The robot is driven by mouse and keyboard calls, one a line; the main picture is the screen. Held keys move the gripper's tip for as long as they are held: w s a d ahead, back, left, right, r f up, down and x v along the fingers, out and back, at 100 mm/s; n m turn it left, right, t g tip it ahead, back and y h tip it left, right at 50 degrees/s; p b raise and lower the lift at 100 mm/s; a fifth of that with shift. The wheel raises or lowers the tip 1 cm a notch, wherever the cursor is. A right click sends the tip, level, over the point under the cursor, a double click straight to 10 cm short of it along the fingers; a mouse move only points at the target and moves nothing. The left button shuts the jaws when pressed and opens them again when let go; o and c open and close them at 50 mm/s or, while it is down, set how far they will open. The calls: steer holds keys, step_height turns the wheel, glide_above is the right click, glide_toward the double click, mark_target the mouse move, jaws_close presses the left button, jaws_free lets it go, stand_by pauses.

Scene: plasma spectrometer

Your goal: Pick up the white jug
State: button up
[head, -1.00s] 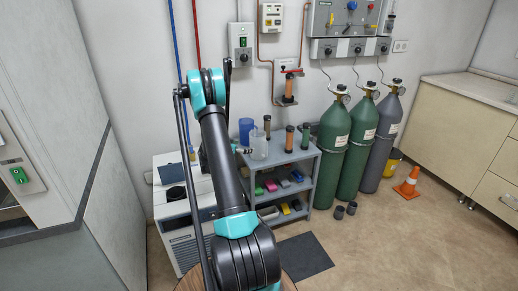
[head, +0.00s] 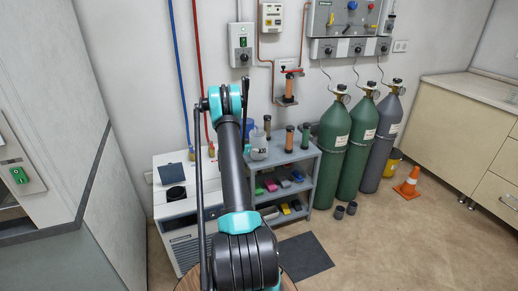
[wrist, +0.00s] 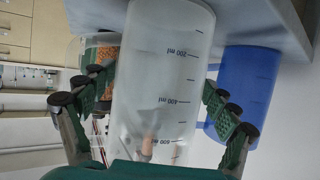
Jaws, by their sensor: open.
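The white jug (wrist: 160,75) is a translucent, graduated vessel with millilitre marks. It fills the middle of the wrist view, which is turned upside down. My gripper (wrist: 157,80) is open, with one green finger on each side of the jug; I cannot tell whether either touches it. In the head view the white jug (head: 259,147) stands on the top of the grey shelf cart, just right of my arm.
A blue jug (wrist: 245,90) stands close beside the white one. A jar of orange beads (wrist: 103,50) is on the other side. The grey cart (head: 296,158) holds more columns and coloured items. Green gas cylinders (head: 333,150) stand to its right.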

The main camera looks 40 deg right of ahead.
steer(key=c, duration=1.3)
steer(key=shift+c, duration=0.9)
steer(key=shift+r, duration=0.1)
